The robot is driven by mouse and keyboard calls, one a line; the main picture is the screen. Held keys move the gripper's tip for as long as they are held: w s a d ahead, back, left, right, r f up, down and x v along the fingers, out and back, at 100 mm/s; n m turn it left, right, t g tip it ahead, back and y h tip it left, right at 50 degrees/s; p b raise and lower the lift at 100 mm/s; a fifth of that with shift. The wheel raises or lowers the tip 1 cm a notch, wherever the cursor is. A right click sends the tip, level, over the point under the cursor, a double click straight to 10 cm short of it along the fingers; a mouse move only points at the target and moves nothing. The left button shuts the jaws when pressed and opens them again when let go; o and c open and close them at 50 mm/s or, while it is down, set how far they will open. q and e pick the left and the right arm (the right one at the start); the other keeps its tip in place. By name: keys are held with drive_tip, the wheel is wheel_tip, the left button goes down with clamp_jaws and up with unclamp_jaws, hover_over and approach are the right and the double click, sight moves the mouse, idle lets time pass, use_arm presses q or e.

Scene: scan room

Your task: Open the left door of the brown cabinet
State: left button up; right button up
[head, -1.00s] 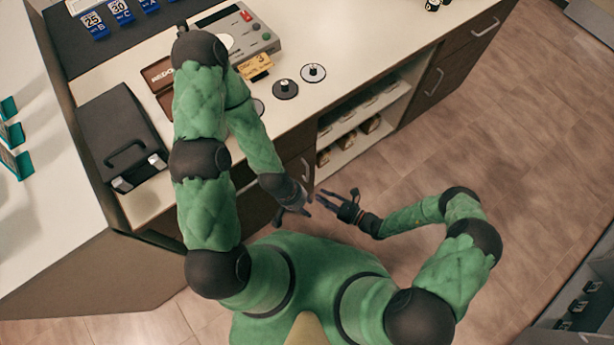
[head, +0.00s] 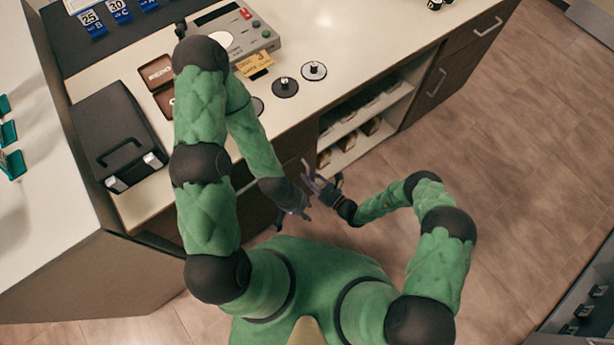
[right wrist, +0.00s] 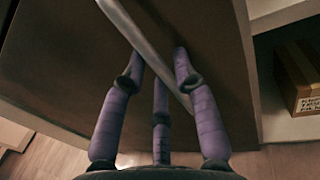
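The brown cabinet (head: 293,146) stands under the pale counter, with its dark left door beside an open shelf section. The door looks shut. Its silver bar handle (right wrist: 147,40) runs diagonally in the right wrist view. My right gripper (head: 312,172) is at this handle, its fingers (right wrist: 158,62) spread on both sides of the bar, with a gap still visible. Whether a finger touches it I cannot tell. My left gripper (head: 293,219) is low in front of the cabinet, fingers apart and empty. My left arm hides part of the cabinet front.
Open shelves (head: 350,147) with small boxes are right of the door; one box (right wrist: 300,75) shows in the right wrist view. A black case (head: 118,137), a grey device (head: 238,38) and black discs (head: 285,88) sit on the counter. Floor to the right is clear.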

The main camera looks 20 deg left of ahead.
drive_tip(key=shift+w+a, duration=0.2)
drive_tip(key=shift+a, duration=0.2)
clamp_jaws()
